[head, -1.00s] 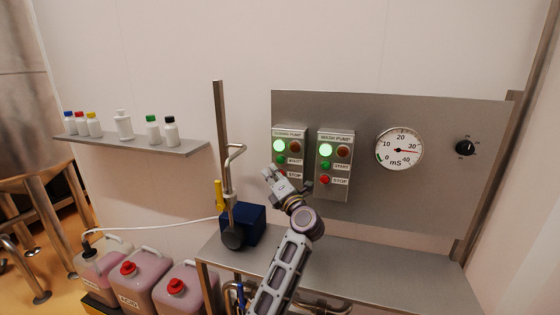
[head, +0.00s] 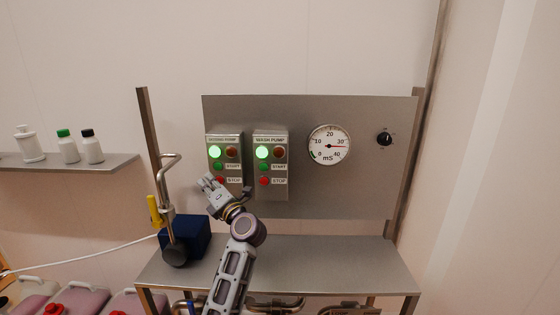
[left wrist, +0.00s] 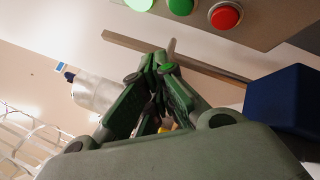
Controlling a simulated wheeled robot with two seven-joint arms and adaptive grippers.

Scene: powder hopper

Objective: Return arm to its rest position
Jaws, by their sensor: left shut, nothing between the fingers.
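My left gripper (head: 207,182) is in front of the left pump control box (head: 225,166), at the height of its red STOP button, which it partly covers. In the left wrist view the two green fingers (left wrist: 154,68) come together at the tips, shut with nothing between them. I cannot tell from the head view whether the gripper touches the box. The arm rises from the bottom of the picture over the steel shelf (head: 330,262). My right gripper is not in view.
The wash pump box (head: 270,165) is just right; both green lamps glow. A gauge (head: 329,146) and black knob (head: 384,139) sit on the panel. A blue pump (head: 192,235) and a bent pipe (head: 168,180) stand left. Bottles line a wall shelf (head: 110,163); canisters (head: 85,299) stand below.

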